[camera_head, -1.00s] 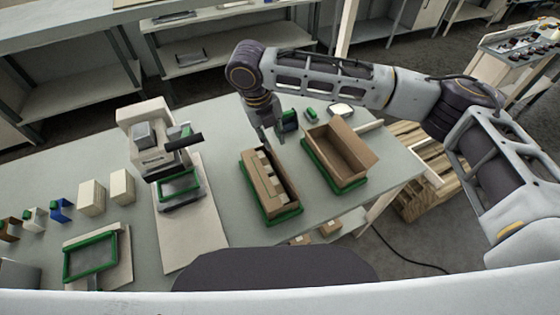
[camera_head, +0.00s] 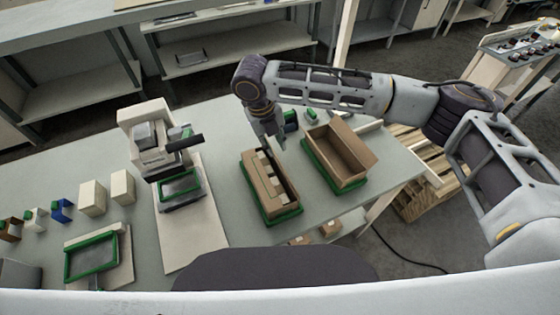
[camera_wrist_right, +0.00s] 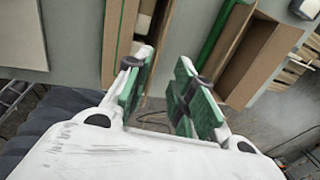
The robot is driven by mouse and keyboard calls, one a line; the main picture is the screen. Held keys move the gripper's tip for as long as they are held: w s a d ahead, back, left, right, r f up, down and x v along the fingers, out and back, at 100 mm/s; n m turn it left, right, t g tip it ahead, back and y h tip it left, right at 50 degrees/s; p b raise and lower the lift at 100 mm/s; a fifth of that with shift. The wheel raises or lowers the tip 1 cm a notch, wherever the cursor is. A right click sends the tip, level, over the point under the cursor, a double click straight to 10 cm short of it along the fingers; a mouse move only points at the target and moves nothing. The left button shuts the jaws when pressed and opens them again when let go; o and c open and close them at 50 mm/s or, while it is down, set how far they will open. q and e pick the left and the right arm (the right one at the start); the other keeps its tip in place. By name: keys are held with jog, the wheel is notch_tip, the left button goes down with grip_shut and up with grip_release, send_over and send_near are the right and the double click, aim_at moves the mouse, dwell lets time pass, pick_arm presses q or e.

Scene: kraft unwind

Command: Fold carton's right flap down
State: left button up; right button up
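A long open brown carton (camera_head: 262,203) sits in a green-rimmed tray (camera_head: 284,217) near the table's right part, with several pale items (camera_head: 273,183) inside. A second open carton (camera_head: 350,172) stands to its right in another green tray, with a broad panel slanting outward on its right side. My right gripper (camera_head: 276,143) is above the far end of the first carton, near its right side. In the right wrist view the green-padded fingers (camera_wrist_right: 168,62) are apart with nothing between them; contact with the carton is unclear. My left gripper is out of view.
A pale machine with a black handle (camera_head: 184,143) stands left of the cartons on a light board (camera_head: 190,235). Pale blocks (camera_head: 92,198) and a green-framed tray (camera_head: 92,260) are farther left. The table's right edge lies just beyond the second carton.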

jog(key=shift+w+d+f+p, duration=0.15)
jog(key=shift+d+f+p, duration=0.2)
jog(key=shift+f, duration=1.45)
jog(key=shift+w+d+f+p, duration=0.1)
jog(key=shift+d+f+p, duration=0.2)
jog(key=shift+f, duration=1.5)
jog(key=shift+w+d+f+p, duration=0.15)
jog(key=shift+d+f+p, duration=0.15)
jog(key=shift+f, duration=1.5)
grip_shut()
